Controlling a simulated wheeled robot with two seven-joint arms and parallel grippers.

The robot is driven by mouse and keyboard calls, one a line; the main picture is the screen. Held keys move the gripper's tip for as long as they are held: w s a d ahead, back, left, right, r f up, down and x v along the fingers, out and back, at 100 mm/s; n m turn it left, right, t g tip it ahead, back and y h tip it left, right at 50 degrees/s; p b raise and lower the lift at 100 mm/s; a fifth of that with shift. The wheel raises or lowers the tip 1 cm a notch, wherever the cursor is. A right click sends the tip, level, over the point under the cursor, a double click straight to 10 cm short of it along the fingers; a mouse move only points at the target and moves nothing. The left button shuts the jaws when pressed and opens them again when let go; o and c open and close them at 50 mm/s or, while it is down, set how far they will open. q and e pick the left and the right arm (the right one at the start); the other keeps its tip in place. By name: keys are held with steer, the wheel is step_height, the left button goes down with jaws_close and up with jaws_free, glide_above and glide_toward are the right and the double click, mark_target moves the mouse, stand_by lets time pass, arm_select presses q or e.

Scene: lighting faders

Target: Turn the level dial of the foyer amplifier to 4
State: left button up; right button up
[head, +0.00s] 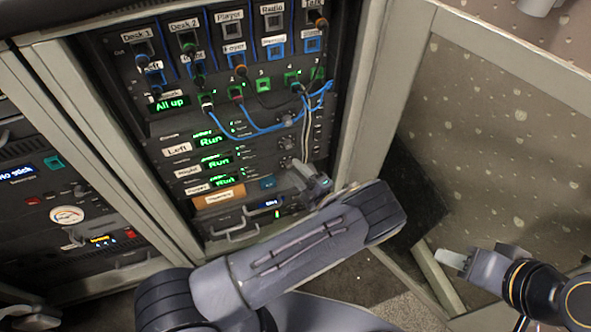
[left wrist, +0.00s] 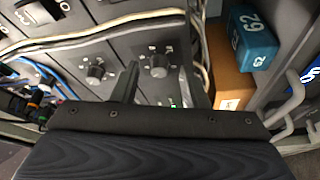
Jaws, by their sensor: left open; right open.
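The rack's three amplifiers each show a green "Run" display; the lowest (head: 226,180) has a small label that I cannot read for sure. In the left wrist view two dark round dials show: one (left wrist: 158,66) nearest the brown box, and another (left wrist: 96,72) to its left. My left gripper (head: 318,181) is at the lower right of the rack. In the left wrist view its open fingers (left wrist: 158,76) appear on either side of the dial nearest the brown box; contact and the dial's setting cannot be told. My right gripper (head: 452,259) is open and empty, away from the rack.
A brown box (head: 218,199) and a blue box (head: 268,183) sit below the amplifiers. Blue patch cables (head: 262,129) and pale cables (head: 306,125) hang in front of the rack. A rack post (head: 375,85) stands to the right.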

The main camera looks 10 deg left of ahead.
arm_select(q)
steer(key=v, duration=0.6)
steer(key=shift+s+d+p, duration=0.3)
steer(key=shift+d+p, duration=0.05)
steer(key=shift+p, duration=0.05)
steer(key=s+a+r+n+g+h, duration=0.4)
steer(key=a+r+n+g, duration=0.3)
steer(key=n, duration=0.5)
steer(key=s+a+r+n+g+h, duration=0.45)
steer(key=a+r+n+g, duration=0.2)
steer(key=n, duration=0.45)
steer(key=s+r+n+t+h, duration=0.4)
steer(key=s+r+n+h, duration=0.3)
steer(key=n, duration=0.5)
steer(key=s+r+n+t+h, duration=0.4)
steer(key=s+r+n, duration=0.2)
steer(key=s+n, duration=0.5)
step_height(320, 180, up, 29)
steer(key=w+n+p, duration=0.1)
steer(key=w+p, duration=0.1)
steer(key=p, duration=2.7)
steer(key=shift+r+n, duration=0.2)
steer(key=shift+n, duration=0.2)
steer(key=shift+w+d, duration=0.1)
steer(key=shift+d, duration=0.05)
